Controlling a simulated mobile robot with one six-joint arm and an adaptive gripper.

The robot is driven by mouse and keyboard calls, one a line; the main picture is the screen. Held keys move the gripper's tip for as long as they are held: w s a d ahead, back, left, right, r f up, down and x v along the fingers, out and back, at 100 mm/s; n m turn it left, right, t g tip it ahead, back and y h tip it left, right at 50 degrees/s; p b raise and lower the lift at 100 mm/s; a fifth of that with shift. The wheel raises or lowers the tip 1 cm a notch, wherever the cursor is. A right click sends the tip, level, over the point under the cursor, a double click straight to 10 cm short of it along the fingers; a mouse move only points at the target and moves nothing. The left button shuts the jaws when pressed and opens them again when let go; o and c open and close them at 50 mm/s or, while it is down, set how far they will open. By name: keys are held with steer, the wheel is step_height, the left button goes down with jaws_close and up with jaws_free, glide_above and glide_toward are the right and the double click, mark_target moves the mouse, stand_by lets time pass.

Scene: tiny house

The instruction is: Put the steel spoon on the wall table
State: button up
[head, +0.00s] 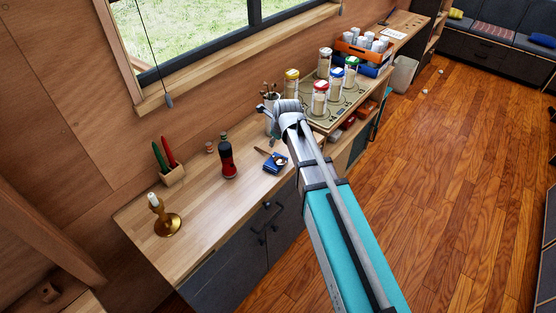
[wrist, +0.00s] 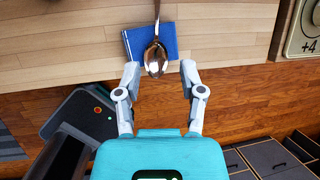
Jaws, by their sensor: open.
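The steel spoon (wrist: 156,58) lies on a blue book-like block (wrist: 178,40) near the front edge of a wooden counter (wrist: 60,60). Its bowl points toward my gripper and its handle runs out of the top of the wrist view. The blue block also shows in the head view (head: 273,165), with the spoon small on top. My gripper (wrist: 160,68) is open and empty, its fingers on either side of the bowl's end, apart from it. In the head view my arm hides most of the gripper. Which surface is the wall table I cannot tell.
Several jars (head: 320,99) stand on a board beyond. An orange crate (head: 364,47) is farther back. The wooden floor (head: 430,170) at right is mostly clear.

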steer(key=shift+w+a+m, duration=0.1)
steer(key=shift+a+m, duration=0.1)
steer(key=shift+m, duration=0.1)
steer(key=b+x, duration=0.7)
steer(key=x, duration=0.1)
steer(key=shift+w+a+f+b, duration=0.15)
steer(key=shift+f+b, duration=0.1)
steer(key=shift+b, duration=0.2)
stand_by(0.7)
steer(key=shift+b+x, duration=2.4)
steer(key=shift+x, duration=0.15)
steer(key=shift+a, duration=0.1)
jaws_close()
